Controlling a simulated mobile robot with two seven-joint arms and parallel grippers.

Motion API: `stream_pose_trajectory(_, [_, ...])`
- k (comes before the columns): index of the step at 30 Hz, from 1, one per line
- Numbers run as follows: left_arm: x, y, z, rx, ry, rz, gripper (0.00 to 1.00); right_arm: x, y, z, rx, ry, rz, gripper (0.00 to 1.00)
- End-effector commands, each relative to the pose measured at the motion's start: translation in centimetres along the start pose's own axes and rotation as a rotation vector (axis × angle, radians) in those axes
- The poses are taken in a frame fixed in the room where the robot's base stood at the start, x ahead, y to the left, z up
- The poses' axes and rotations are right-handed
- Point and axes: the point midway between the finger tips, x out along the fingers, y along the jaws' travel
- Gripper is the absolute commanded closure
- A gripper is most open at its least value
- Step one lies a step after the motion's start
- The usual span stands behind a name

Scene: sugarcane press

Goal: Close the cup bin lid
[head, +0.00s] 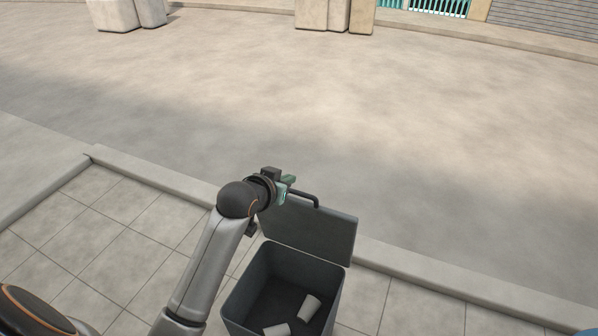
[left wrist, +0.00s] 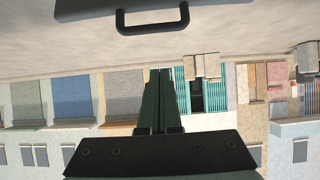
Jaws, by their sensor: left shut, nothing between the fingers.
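The cup bin (head: 284,290) is a dark grey square box on the paving, its top open. Two pale cups (head: 309,307) lie inside it. Its lid (head: 315,232) stands raised at the far side, with a dark handle (head: 304,197) on its upper edge. My left gripper (head: 288,188) is at the lid's upper left, close to the handle; I cannot tell in the head view if they touch. In the left wrist view the fingers (left wrist: 160,100) are shut and empty, and the lid's handle (left wrist: 152,20) shows at the top, apart from the fingertips. My right gripper is not in view.
A raised kerb (head: 440,282) runs behind the bin, with a wide bare road (head: 400,130) beyond. Pale stone blocks (head: 335,15) stand at the far side. Tiled paving lies on both sides of the bin. A blue object shows at the bottom right corner.

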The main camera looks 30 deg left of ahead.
Motion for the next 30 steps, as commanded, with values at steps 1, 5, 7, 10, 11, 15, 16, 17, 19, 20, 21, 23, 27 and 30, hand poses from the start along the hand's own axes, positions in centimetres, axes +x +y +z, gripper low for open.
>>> stream_pose_trajectory(1, [0.4,0.0,0.0,-0.001,0.000,0.000,1.00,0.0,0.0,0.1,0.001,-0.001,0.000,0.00])
stream_pose_trajectory(5, [2.0,0.0,0.1,-0.001,-0.001,0.000,1.00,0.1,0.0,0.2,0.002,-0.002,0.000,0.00])
stream_pose_trajectory(7, [3.1,0.0,0.1,-0.001,-0.001,0.001,1.00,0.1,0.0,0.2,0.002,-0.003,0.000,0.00])
stream_pose_trajectory(10, [4.7,0.1,0.1,0.000,-0.002,0.001,1.00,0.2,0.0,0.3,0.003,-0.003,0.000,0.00])
stream_pose_trajectory(11, [5.2,0.1,0.1,0.000,0.000,0.001,1.00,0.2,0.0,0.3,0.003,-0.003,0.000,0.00])
stream_pose_trajectory(15, [7.3,0.1,0.1,0.000,-0.001,0.002,1.00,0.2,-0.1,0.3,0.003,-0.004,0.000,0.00])
stream_pose_trajectory(16, [7.8,0.1,0.1,0.000,0.000,0.002,1.00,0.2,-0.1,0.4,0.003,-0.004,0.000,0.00])
stream_pose_trajectory(17, [8.2,0.1,0.1,0.000,0.000,0.002,1.00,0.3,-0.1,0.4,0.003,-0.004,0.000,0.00])
stream_pose_trajectory(19, [9.2,0.1,0.1,-0.001,0.000,0.002,1.00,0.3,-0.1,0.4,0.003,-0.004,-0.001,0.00])
stream_pose_trajectory(20, [9.6,0.1,0.1,0.000,0.000,0.002,1.00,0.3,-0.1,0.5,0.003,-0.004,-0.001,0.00])
stream_pose_trajectory(21, [9.9,0.1,0.1,0.000,0.000,0.002,1.00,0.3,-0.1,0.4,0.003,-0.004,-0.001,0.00])
stream_pose_trajectory(23, [8.9,0.1,1.0,0.001,-0.002,0.002,1.00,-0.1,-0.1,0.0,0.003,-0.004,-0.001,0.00])
stream_pose_trajectory(27, [7.9,0.1,2.3,0.001,-0.001,0.001,1.00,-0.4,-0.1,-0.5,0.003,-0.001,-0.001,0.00])
stream_pose_trajectory(30, [7.5,0.1,2.8,0.001,0.001,0.001,1.00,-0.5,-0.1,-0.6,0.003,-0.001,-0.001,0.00])
